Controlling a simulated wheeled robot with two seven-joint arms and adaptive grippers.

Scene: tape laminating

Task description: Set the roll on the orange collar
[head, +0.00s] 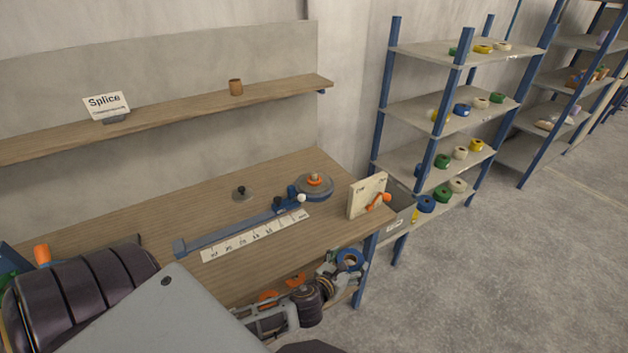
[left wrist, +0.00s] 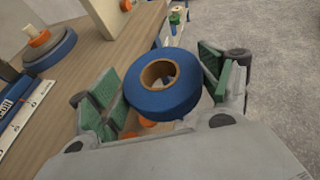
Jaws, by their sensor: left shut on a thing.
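The orange collar (head: 314,180) sits at the centre of a round grey-and-blue base at the far right of the wooden bench. It also shows in the left wrist view (left wrist: 40,38), bare on top. My left gripper (head: 338,268) is shut on a blue tape roll (head: 350,260) with a brown core, off the bench's front right edge. In the left wrist view the roll (left wrist: 163,100) sits tilted between the green finger pads, its core hole facing the camera. The roll is apart from the collar. My right gripper is not in view.
A cream board with an orange lever (head: 367,195) and a grey bin (head: 398,215) stand right of the collar. A blue bar (head: 235,228), a ruler strip (head: 255,239) and a small dark knob (head: 241,193) lie left. Shelves (head: 450,105) of coloured rolls stand behind.

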